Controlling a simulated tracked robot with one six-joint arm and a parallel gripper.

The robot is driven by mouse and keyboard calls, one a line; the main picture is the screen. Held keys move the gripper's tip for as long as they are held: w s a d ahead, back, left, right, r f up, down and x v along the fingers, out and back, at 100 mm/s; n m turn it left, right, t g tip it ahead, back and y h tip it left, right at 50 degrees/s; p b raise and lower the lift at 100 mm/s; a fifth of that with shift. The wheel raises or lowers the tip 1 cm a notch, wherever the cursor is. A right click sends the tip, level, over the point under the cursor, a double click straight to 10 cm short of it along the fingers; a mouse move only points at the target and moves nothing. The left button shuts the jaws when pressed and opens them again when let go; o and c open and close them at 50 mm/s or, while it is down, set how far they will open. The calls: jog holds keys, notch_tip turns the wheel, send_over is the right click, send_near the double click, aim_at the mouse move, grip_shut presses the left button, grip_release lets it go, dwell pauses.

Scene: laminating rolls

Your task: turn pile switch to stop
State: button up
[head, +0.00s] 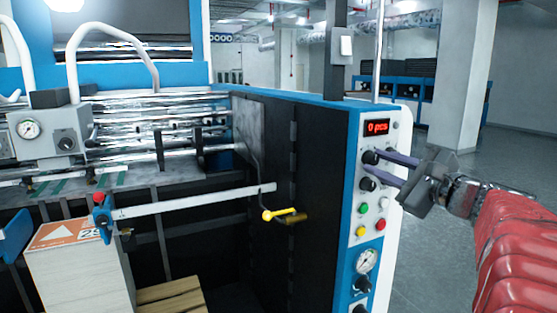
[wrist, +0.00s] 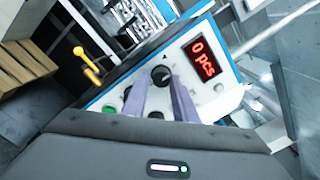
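The control panel (head: 373,215) on the machine's right end carries two black rotary knobs, one above the other. The upper knob (head: 370,157) sits under the red display; it also shows in the wrist view (wrist: 161,75). The lower knob (head: 367,184) is partly hidden behind my fingers in the wrist view. Labels are too small to read, so I cannot tell which is the pile switch. My gripper (head: 384,160) is open, its two purple-grey fingers pointing at the panel. In the wrist view the fingertips (wrist: 161,82) lie either side of the upper knob; contact is unclear.
The display (head: 377,127) reads 0 pcs. Green, white, yellow and red buttons (head: 381,224) and a gauge (head: 367,261) sit lower on the panel. A yellow-handled crank (head: 280,214) juts out left of the panel. A paper stack (head: 80,275) stands at left. Open floor lies right.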

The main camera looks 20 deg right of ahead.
jog(key=o, duration=0.3)
jog(key=shift+o, duration=0.2)
jog(key=s, duration=1.3)
jog(key=shift+s+d, duration=0.2)
jog(key=shift+s, duration=0.2)
